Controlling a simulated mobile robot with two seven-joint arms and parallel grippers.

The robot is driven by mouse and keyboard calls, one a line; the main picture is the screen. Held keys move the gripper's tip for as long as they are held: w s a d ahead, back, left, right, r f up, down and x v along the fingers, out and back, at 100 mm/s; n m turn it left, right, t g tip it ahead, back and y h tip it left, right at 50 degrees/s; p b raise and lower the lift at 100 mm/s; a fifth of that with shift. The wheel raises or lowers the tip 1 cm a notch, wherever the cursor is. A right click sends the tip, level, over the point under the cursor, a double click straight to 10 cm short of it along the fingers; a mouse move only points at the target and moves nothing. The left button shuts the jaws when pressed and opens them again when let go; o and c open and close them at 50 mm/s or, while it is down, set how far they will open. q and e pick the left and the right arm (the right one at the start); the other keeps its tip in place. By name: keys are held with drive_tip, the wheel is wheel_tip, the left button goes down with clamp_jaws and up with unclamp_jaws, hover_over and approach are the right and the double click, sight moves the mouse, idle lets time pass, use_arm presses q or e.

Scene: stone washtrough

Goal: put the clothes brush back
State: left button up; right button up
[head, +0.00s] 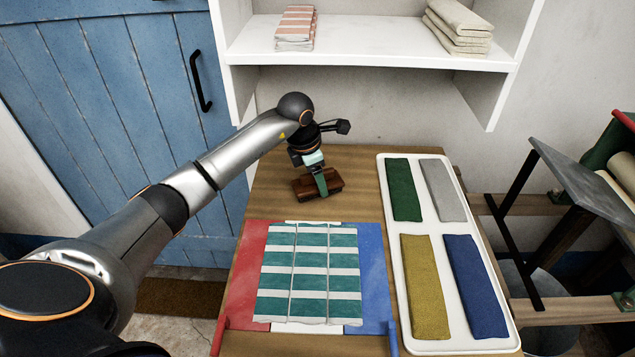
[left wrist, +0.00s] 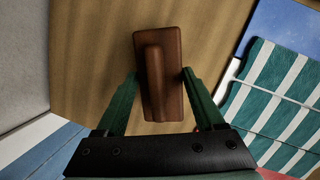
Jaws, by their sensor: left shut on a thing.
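The clothes brush (head: 307,189) is a dark brown wooden block with a raised grip along its top, at the back of the wooden table. My left gripper (head: 320,182) points down over it with its green fingers on either side, shut on it. In the left wrist view the brush (left wrist: 152,85) sits between the two fingertips. I cannot tell whether its underside touches the table. My right gripper is in neither view.
A striped green-and-white folded cloth (head: 310,270) lies on a red and blue board (head: 240,285) in front. A white tray (head: 392,295) with several coloured cloths is on the right. A white shelf (head: 370,45) holding folded cloths hangs above the table's back.

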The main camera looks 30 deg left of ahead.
sight(308, 190)
use_arm(q)
drive_tip(key=shift+f, duration=0.8)
drive_tip(key=shift+f, duration=0.15)
drive_tip(key=o, duration=1.2)
drive_tip(key=v, duration=1.2)
